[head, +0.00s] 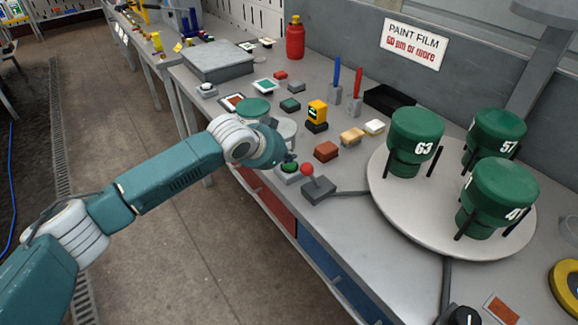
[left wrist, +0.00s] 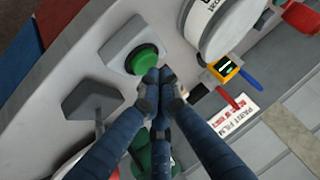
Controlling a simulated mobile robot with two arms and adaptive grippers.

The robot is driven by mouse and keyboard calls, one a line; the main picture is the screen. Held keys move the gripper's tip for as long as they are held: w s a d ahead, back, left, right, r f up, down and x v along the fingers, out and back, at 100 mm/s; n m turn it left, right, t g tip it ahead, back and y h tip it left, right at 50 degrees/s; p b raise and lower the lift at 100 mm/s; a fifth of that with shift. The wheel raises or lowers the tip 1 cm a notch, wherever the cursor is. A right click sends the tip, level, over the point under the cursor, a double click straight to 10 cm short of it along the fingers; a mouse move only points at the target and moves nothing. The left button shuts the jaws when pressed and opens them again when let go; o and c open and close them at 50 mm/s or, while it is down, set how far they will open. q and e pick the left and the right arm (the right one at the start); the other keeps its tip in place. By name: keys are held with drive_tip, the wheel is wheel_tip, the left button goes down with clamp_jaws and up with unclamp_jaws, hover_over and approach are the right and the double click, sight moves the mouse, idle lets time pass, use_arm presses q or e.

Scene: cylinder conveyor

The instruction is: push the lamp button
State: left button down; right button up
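In the head view the button (head: 289,167) is partly covered by my left gripper (head: 289,157). In the left wrist view the fingertips of the left gripper (left wrist: 159,77) are drawn together, with nothing seen between them. They overlap the button's lower right edge in that view; I cannot tell whether they touch it. My right gripper is not in view.
A white round turntable (head: 390,205) with numbered green containers is to the right. A red-brown block (head: 326,151) lies behind the button.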

sight(287, 166)
use_arm(q)
drive_tip(key=shift+f, duration=0.4)
idle(0.4)
drive_tip(key=shift+r+p, duration=0.95)
drive_tip(key=shift+p, duration=0.2)
wheel_tip(287, 166, up, 6)
drive_tip(key=p, duration=0.6)
drive_tip(key=shift+f, duration=0.1)
